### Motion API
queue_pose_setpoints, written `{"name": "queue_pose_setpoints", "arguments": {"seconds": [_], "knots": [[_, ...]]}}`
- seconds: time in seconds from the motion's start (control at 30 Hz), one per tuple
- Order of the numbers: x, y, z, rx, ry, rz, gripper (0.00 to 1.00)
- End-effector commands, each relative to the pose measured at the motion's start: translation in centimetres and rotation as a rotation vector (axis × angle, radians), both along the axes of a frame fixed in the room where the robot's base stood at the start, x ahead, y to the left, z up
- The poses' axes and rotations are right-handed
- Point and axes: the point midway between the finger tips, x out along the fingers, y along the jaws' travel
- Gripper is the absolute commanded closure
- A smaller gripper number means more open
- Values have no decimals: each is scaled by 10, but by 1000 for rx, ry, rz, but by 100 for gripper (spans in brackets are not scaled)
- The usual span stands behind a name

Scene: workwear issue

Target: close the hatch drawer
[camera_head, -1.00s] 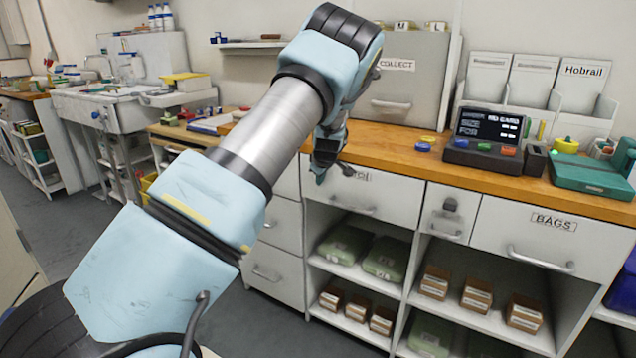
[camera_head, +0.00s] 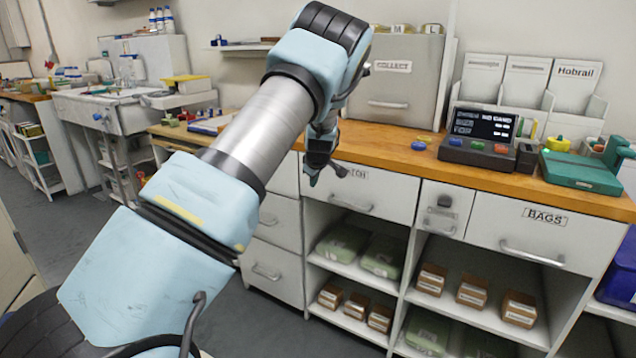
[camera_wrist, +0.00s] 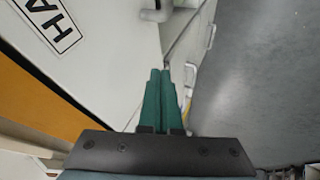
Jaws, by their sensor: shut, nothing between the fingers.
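The hatch drawer (camera_head: 388,203) is the white drawer under the wooden counter, left of the small latch drawer. Its label is partly hidden by my arm in the head view, and the letters "HA" show in the wrist view (camera_wrist: 55,28). Its bar handle (camera_head: 352,204) is in front. The drawer front looks about level with its neighbours; I cannot tell whether a small gap is left. My gripper (camera_head: 313,181) is at the drawer's left end, below the counter edge. Its green fingers (camera_wrist: 160,85) are together and empty, close to the drawer front; contact is unclear.
The BAGS drawer (camera_head: 535,235) is at right. Open shelves below hold green packs (camera_head: 382,258) and small boxes (camera_head: 472,290). Grey floor (camera_head: 245,320) lies free in front.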

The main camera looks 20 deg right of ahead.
Motion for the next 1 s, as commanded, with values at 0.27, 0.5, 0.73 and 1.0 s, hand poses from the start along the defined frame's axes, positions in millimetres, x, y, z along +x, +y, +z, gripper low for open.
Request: {"name": "queue_pose_setpoints", "arguments": {"seconds": [0.27, 0.5, 0.73, 1.0], "knots": [[-24, 5, 31, 1, 1, 0, 100], [-49, 9, 63, 2, 3, 0, 100], [-61, 17, 78, 7, 12, 2, 100], [-108, 136, 92, 97, 176, -80, 100]]}}
